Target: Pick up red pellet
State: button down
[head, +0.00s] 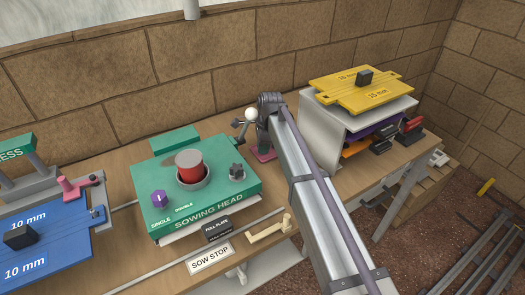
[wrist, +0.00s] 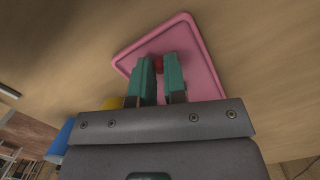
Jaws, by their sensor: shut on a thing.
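A small red pellet (wrist: 157,63) shows at the tips of my gripper's green fingers in the wrist view. My gripper (wrist: 159,70) is shut on it, and the fingers hide most of it. Beyond the fingertips lies a pink tray (wrist: 190,32) with a raised rim, on the wooden bench. I cannot tell whether the pellet still touches the tray. In the head view only a bit of the pink tray (head: 264,155) shows. My arm hides the fingers and the pellet there.
A green sowing head (head: 213,207) with a red cylinder stands left of my arm. A blue 10 mm plate (head: 50,255) lies at far left. At right a white shelf (head: 322,140) carries a yellow 15 mm plate (head: 350,93). A brick wall (head: 150,60) rises behind the bench.

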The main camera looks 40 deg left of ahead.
dwell(0.3)
notch_tip(320, 180, up, 10)
jog(key=p, duration=1)
jog(key=shift+r, duration=0.1)
